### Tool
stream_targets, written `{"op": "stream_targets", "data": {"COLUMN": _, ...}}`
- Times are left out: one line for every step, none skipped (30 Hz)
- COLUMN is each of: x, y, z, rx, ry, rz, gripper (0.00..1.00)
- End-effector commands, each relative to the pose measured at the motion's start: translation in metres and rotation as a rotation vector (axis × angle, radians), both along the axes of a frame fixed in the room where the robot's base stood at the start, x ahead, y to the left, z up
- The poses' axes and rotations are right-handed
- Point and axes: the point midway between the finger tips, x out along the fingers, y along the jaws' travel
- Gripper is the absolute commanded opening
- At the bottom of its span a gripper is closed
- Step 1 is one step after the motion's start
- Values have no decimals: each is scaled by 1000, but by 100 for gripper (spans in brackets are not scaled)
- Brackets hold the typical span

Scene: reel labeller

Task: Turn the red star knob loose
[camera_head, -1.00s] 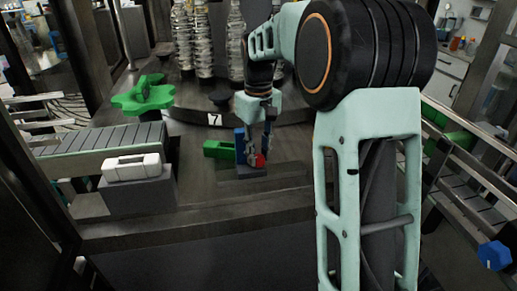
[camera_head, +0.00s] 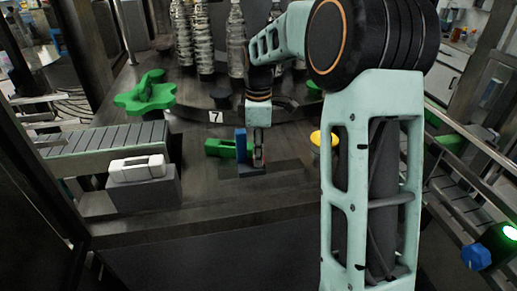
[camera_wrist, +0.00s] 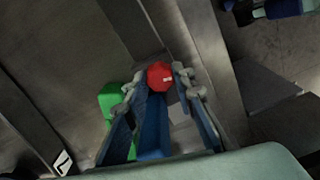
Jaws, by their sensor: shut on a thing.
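The red star knob (camera_wrist: 160,76) shows in the wrist view between the fingertips of my gripper (camera_wrist: 155,84). My gripper is shut on it, with one finger on either side. In the head view my gripper (camera_head: 258,160) points down at the dark base plate in the middle of the machine deck, and its fingers hide the knob there. A blue block (camera_head: 240,144) stands right beside the fingers on the left. It also shows below the knob in the wrist view (camera_wrist: 152,125).
A green block (camera_head: 219,148) lies left of the blue block. A white-handled piece (camera_head: 137,168) sits on a grey block at the left, by a slatted conveyor (camera_head: 100,146). A green star wheel (camera_head: 146,94), bottles (camera_head: 236,45) and a yellow-topped knob (camera_head: 323,139) stand around the deck.

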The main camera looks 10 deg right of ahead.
Motion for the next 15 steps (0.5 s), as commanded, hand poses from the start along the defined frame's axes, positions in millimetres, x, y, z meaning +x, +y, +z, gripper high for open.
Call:
{"op": "stream_targets", "data": {"x": 1, "y": 0, "z": 3, "rx": 1, "ry": -3, "rz": 43, "gripper": 0}}
{"op": "stream_targets", "data": {"x": 1, "y": 1, "z": 3, "rx": 1, "ry": -3, "rz": 72, "gripper": 0}}
{"op": "stream_targets", "data": {"x": 1, "y": 1, "z": 3, "rx": 1, "ry": -3, "rz": 110, "gripper": 0}}
{"op": "stream_targets", "data": {"x": 1, "y": 1, "z": 3, "rx": 1, "ry": -3, "rz": 138, "gripper": 0}}
{"op": "stream_targets", "data": {"x": 1, "y": 1, "z": 4, "rx": 1, "ry": -3, "rz": 166, "gripper": 0}}
{"op": "stream_targets", "data": {"x": 1, "y": 0, "z": 4, "rx": 2, "ry": -4, "rz": 204, "gripper": 0}}
{"op": "stream_targets", "data": {"x": 1, "y": 1, "z": 4, "rx": 2, "ry": -4, "rz": 232, "gripper": 0}}
{"op": "stream_targets", "data": {"x": 1, "y": 1, "z": 4, "rx": 2, "ry": -5, "rz": 260, "gripper": 0}}
{"op": "stream_targets", "data": {"x": 1, "y": 1, "z": 4, "rx": 1, "ry": -4, "rz": 297, "gripper": 0}}
{"op": "stream_targets", "data": {"x": 1, "y": 1, "z": 4, "rx": 1, "ry": -4, "rz": 323, "gripper": 0}}
{"op": "stream_targets", "data": {"x": 1, "y": 1, "z": 4, "rx": 1, "ry": -4, "rz": 350, "gripper": 0}}
{"op": "stream_targets", "data": {"x": 1, "y": 1, "z": 4, "rx": 1, "ry": -4, "rz": 385, "gripper": 0}}
{"op": "stream_targets", "data": {"x": 1, "y": 1, "z": 3, "rx": 2, "ry": -3, "rz": 410, "gripper": 0}}
{"op": "stream_targets", "data": {"x": 1, "y": 1, "z": 3, "rx": 2, "ry": -3, "rz": 433, "gripper": 0}}
{"op": "stream_targets", "data": {"x": 1, "y": 1, "z": 3, "rx": 2, "ry": -3, "rz": 463, "gripper": 0}}
